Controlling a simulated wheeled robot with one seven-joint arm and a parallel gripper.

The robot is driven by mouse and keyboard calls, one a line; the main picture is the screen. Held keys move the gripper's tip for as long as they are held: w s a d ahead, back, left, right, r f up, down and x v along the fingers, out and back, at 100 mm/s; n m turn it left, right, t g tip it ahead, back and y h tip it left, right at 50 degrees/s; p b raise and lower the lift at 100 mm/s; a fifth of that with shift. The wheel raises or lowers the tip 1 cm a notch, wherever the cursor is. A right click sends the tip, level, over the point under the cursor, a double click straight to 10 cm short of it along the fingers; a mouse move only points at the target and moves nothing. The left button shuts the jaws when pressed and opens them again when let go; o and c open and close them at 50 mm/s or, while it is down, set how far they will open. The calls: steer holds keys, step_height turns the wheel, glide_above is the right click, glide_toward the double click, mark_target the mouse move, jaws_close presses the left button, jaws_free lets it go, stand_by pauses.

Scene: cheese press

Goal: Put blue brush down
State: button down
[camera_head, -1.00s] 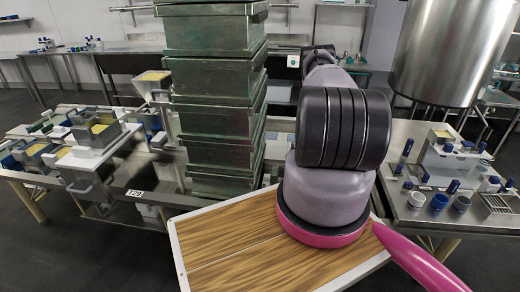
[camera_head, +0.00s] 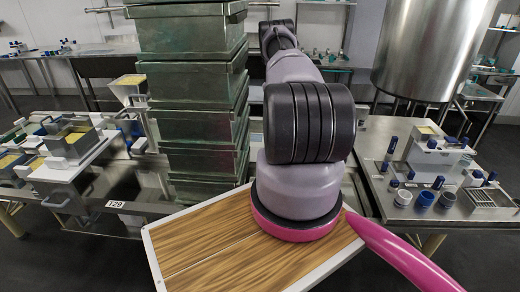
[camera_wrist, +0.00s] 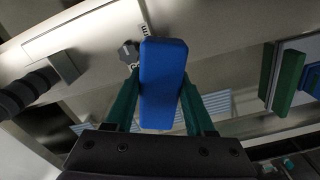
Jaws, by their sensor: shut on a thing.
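The blue brush (camera_wrist: 162,85) is in the wrist view, between the two green fingers of my gripper (camera_wrist: 158,100). Only its smooth blue face shows; any bristles are hidden. My gripper is shut on it and holds it in front of a pale metal surface (camera_wrist: 210,60). How far the brush is from that surface I cannot tell. In the head view my arm reaches forward past the stack of bins, and the gripper and brush are hidden behind it.
A tall stack of green-grey bins (camera_head: 195,105) stands left of my arm. A steel table (camera_head: 400,205) with blue and white items is at right, below a big steel tank (camera_head: 435,50). Another cluttered table (camera_head: 100,215) is at left. Green blocks (camera_wrist: 288,82) show at the wrist view's right.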

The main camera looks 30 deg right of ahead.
steer(key=a+f, duration=0.1)
steer(key=a, duration=0.1)
steer(key=a+f, duration=0.1)
steer(key=a, duration=0.4)
steer(key=shift+s+f, duration=0.15)
steer(key=shift+f, duration=0.25)
steer(key=shift+a+f, duration=0.2)
steer(key=shift+f, duration=1.9)
steer(key=shift+f, duration=0.1)
steer(key=shift+c, duration=1.3)
jaws_free()
step_height(320, 180, up, 12)
